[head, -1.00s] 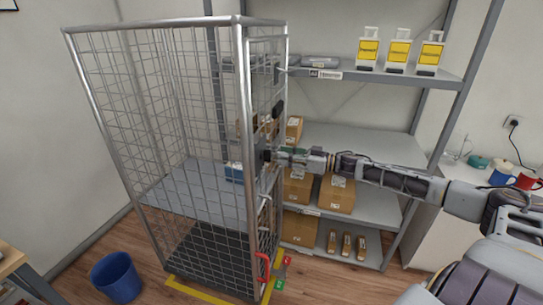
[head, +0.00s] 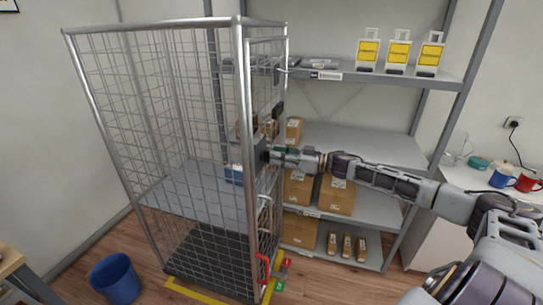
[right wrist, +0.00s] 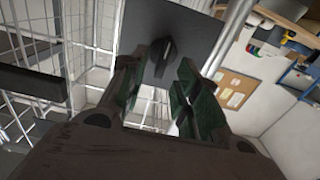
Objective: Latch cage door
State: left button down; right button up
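The tall wire mesh cage (head: 185,110) stands left of centre. Its door (head: 262,110) is on the right side, seen nearly edge-on. A dark latch plate (head: 261,159) sits on the door at mid height. In the right wrist view the plate (right wrist: 187,35) fills the upper middle and carries a black turning knob (right wrist: 164,57). My right gripper (head: 272,153) is at the plate. Its green-padded fingers (right wrist: 163,74) are apart, one on each side of the knob. I cannot tell whether they touch it. My left gripper is out of view.
A grey shelf rack (head: 345,138) with cardboard boxes (head: 337,196) stands behind my right arm. A blue bin (head: 115,279) is on the floor at lower left. A red lever (head: 262,268) is low on the cage, near yellow floor tape (head: 205,292).

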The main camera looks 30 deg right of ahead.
aim_at(266, 157)
jog(key=shift+x, duration=1.35)
grip_shut()
